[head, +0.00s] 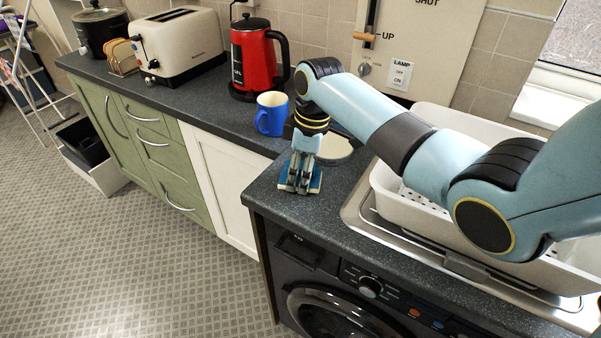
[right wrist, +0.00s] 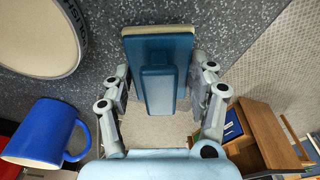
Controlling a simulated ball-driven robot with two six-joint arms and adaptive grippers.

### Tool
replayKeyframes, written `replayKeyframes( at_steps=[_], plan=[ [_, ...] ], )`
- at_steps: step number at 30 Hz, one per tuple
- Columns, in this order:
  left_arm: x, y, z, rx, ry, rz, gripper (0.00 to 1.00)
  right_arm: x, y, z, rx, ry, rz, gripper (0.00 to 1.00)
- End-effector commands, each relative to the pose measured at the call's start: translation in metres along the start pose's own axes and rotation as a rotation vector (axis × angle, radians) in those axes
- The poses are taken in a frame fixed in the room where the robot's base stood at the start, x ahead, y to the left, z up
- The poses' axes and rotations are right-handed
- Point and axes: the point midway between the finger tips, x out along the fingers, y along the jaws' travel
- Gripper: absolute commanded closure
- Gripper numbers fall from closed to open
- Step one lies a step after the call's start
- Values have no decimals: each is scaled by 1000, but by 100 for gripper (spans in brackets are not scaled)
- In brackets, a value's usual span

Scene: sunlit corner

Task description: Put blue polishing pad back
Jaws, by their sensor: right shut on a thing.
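The blue polishing pad (right wrist: 158,62) has a raised blue handle and a pale layer along its edge. In the head view the pad (head: 316,186) is at the worktop's front corner, between and under the fingertips of my right gripper (head: 300,184). My right gripper points down and is shut on the pad's handle; its fingers also show on both sides of the pad in the right wrist view (right wrist: 165,95). I cannot tell whether the pad touches the worktop. My left gripper is in neither view.
A blue mug (head: 270,114) and a round pale dish (head: 338,148) stand close behind the gripper. A red kettle (head: 256,60) and toaster (head: 178,44) are farther left. A white dish rack (head: 390,196) is at right. A wooden box (right wrist: 262,130) shows low in the wrist view.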

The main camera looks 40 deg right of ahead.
Motion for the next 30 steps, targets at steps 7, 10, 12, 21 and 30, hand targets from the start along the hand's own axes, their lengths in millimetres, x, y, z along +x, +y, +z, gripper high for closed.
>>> replayKeyframes(
  at_steps=[7, 10, 12, 21, 30],
  plan=[
    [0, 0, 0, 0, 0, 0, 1, 9, 0, 1, 0, 1, 1, 73],
    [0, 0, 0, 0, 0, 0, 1, 9, 0, 1, 0, 1, 0, 35],
    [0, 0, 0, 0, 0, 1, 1, 9, 0, 1, 0, 1, 0, 26],
    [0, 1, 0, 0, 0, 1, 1, 9, 0, 1, 0, 1, 0, 18],
    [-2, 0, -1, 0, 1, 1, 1, -28, 1, 0, -2, 4, 4, 18]
  ],
)
